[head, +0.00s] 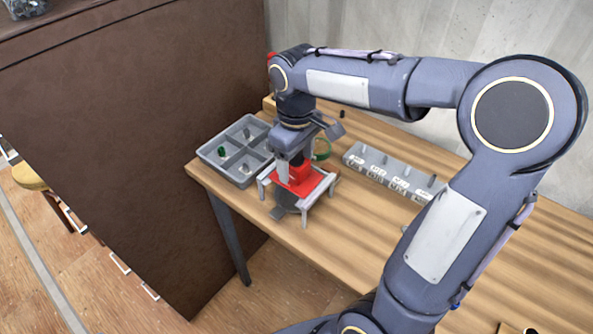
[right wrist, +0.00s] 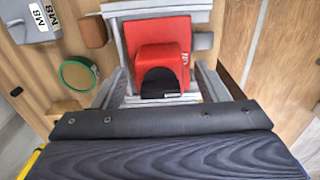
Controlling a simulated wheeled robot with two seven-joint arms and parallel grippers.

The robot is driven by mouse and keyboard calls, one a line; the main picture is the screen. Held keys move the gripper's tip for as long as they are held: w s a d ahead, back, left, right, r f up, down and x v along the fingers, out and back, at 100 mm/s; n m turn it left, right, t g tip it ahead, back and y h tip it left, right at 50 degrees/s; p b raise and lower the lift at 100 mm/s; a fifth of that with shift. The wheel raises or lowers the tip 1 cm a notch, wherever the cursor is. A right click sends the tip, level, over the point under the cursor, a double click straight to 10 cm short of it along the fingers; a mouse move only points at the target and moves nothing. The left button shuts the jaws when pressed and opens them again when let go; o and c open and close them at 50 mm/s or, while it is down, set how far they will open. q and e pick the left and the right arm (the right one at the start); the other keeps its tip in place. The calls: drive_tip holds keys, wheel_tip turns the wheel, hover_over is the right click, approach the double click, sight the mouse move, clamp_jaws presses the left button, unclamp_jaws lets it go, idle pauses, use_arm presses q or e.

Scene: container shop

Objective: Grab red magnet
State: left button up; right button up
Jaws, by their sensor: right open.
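The red magnet (head: 303,173) is a blocky red piece with a black part at one end. It sits within a light grey frame with legs (head: 320,187) near the table's left front corner. In the right wrist view the red magnet (right wrist: 160,28) shows at top centre, with grey bars of the frame around it. My right gripper (head: 290,172) is over the magnet, pointing down. Its fingers are apart on either side in the right wrist view (right wrist: 163,88). I cannot tell whether they touch the magnet. My left gripper is not in view.
A grey divided tray (head: 216,158) with small parts stands left of the frame. A labelled grey bin row (head: 392,172) lies to the right. A green round item (head: 323,149) is behind. A tall brown cabinet (head: 130,120) stands beside the wooden table (head: 330,232).

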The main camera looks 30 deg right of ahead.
drive_tip(key=shift+f, duration=0.3)
drive_tip(key=c, duration=1.4)
drive_tip(key=shift+r, duration=0.15)
drive_tip(key=shift+c, duration=0.2)
